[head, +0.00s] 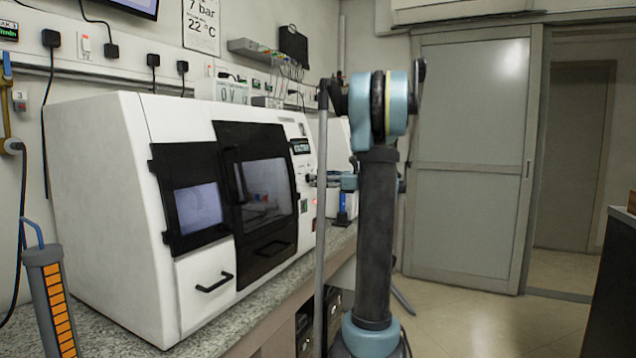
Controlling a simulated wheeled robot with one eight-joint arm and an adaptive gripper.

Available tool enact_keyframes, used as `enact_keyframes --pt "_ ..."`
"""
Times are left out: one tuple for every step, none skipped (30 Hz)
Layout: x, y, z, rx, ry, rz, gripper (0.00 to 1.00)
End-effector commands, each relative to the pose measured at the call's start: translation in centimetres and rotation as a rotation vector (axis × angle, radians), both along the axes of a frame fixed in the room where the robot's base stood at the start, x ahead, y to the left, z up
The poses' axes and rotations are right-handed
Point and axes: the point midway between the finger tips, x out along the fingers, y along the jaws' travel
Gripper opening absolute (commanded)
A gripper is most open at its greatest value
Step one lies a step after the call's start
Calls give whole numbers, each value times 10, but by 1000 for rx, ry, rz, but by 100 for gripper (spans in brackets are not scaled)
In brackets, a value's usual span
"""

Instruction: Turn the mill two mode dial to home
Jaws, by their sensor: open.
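A large white milling machine (95,180) with a dark door window (268,190) and a small screen (198,207) stands on the bench. A second white machine (338,150) stands behind it, mostly hidden by my arm. No label shows which is mill two. The near machine's narrow control panel (303,165) is at its right front edge, with a small display. I cannot make out a mode dial. My gripper (316,180) is small and partly hidden by my arm. It appears beside that panel, pointing left, open; contact cannot be told.
The speckled bench (225,325) runs along the left wall. A grey device with orange bars (55,300) stands at the near left. Cables and plugs line the wall. The floor (480,320) to the right is clear, before a sliding door (470,160). A dark cabinet edge (615,290) is at far right.

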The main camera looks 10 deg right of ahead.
Motion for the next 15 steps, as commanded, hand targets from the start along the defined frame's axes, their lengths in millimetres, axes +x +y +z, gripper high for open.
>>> enact_keyframes --pt "2 4 0 0 0 2 50" --pt "3 6 0 0 0 2 50" --pt "4 8 0 0 0 1 50" --pt "5 9 0 0 0 1 50" --pt "5 10 0 0 0 1 50" --pt "6 10 0 0 0 1 50" --pt "6 11 0 0 0 0 50" --pt "6 11 0 0 0 0 50" --pt "6 11 0 0 0 0 50" --pt "6 11 0 0 0 0 50" --pt "6 11 0 0 0 0 50" --pt "6 11 0 0 0 0 50" --pt "6 11 0 0 0 0 50" --pt "6 11 0 0 0 0 50" --pt "6 11 0 0 0 0 43"
